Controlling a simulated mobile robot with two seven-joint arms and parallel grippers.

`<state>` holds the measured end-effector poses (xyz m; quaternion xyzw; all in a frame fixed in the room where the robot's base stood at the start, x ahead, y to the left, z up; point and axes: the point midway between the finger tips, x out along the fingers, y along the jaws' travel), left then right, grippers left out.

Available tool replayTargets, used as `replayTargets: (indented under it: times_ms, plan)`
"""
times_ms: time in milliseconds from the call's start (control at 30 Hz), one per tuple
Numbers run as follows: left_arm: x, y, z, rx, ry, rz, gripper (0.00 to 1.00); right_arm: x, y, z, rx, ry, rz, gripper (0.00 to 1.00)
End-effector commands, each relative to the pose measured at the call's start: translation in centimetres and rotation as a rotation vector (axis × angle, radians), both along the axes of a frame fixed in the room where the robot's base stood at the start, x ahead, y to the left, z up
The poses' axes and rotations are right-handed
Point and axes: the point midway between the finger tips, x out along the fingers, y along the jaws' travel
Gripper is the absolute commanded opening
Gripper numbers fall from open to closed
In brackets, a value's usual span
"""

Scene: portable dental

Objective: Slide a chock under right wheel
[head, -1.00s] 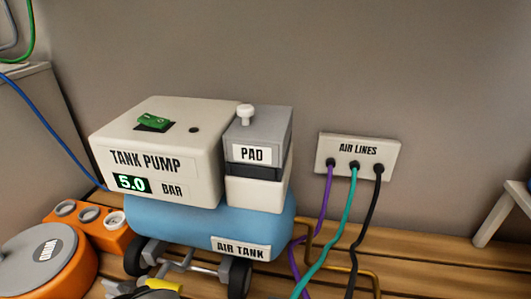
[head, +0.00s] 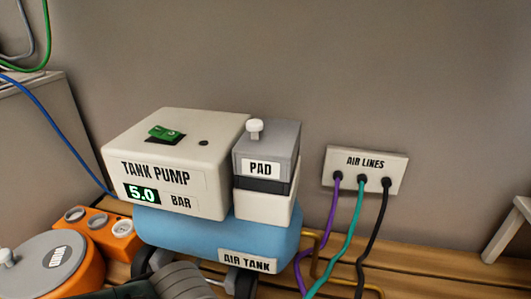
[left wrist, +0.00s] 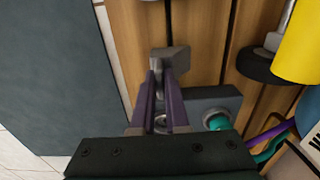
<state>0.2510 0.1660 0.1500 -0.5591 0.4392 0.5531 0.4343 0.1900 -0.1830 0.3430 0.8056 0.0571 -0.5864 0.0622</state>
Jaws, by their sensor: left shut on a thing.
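In the left wrist view my left gripper (left wrist: 163,74) is shut on a small grey block (left wrist: 173,54), which looks like the chock. The block is just above or on the wooden slats; I cannot tell which. A black wheel (left wrist: 258,66) lies to the right of it with a clear gap between. Which wheel this is I cannot tell from this view. In the head view the blue air tank (head: 175,232) stands on its wheels. The right wheel (head: 241,283) shows partly below the AIR TANK label, and the left wheel is partly hidden by my arm. My right gripper is out of view.
A yellow part (left wrist: 298,42) stands beside the wheel. A dark box (left wrist: 222,98) with a teal fitting is right of my fingers. In the head view an orange unit (head: 122,233) is at left, and hoses hang from the AIR LINES plate (head: 365,165) at right.

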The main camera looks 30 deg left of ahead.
Motion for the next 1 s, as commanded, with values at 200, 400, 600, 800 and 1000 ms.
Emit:
replayTargets:
  times_ms: [200,400,600,800,1000]
  plan:
    - [0.3,0.1,0.0,0.000,-0.002,0.000,0.00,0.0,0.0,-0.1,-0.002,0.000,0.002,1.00]
    - [1.0,0.2,-0.1,0.001,-0.003,0.000,0.00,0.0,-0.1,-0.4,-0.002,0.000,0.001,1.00]
    - [1.6,0.4,0.0,0.001,-0.003,0.000,0.00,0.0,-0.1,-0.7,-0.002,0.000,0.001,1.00]
    - [2.2,0.5,-0.1,0.000,-0.002,0.000,0.00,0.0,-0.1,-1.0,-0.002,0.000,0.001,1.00]
    - [2.8,0.7,-0.1,0.000,-0.002,0.000,0.00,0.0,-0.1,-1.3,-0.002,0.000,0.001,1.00]
